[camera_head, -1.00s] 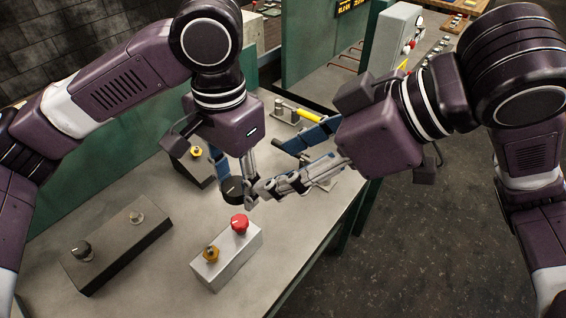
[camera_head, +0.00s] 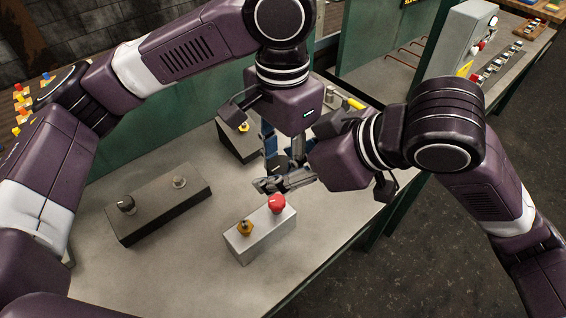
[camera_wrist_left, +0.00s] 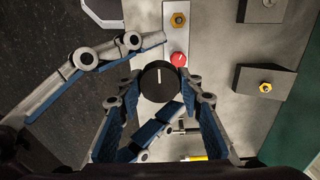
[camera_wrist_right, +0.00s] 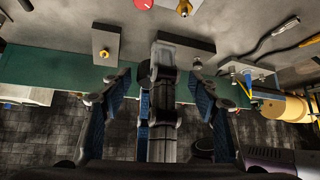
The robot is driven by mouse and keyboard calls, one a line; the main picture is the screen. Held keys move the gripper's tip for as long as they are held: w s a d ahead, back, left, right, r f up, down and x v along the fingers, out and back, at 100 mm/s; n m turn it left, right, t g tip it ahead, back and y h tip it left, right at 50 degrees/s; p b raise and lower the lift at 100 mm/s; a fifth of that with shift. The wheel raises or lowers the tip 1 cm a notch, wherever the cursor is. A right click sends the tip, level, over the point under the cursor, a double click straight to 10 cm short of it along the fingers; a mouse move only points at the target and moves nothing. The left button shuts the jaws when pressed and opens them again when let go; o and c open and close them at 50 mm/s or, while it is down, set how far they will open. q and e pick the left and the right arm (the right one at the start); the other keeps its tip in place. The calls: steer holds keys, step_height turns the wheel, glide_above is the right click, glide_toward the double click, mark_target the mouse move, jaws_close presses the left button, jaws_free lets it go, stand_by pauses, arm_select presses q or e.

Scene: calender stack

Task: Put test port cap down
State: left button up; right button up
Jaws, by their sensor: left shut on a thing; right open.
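The test port cap, a round black cap with a white line, sits between the fingers of my left gripper in the left wrist view (camera_wrist_left: 158,84). My left gripper (camera_head: 283,150) is shut on it and points down above the bench. In the head view the cap is mostly hidden by the fingers. My right gripper (camera_wrist_right: 163,95) is open, reaching in from the right.
A grey box with a red button (camera_head: 277,203) and yellow knob stands just in front of the grippers. A dark box (camera_head: 160,212) with two knobs lies left. Another dark box (camera_head: 236,146) stands behind. Bare bench (camera_head: 185,265) is free at the front left.

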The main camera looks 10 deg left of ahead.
mark_target(283, 165)
steer(key=shift+c, duration=0.7)
steer(key=c, duration=1)
arm_select(q)
steer(key=o, duration=1.3)
steer(key=shift+c, duration=0.2)
arm_select(e)
steer(key=shift+c, duration=0.5)
arm_select(q)
steer(key=shift+r, duration=4)
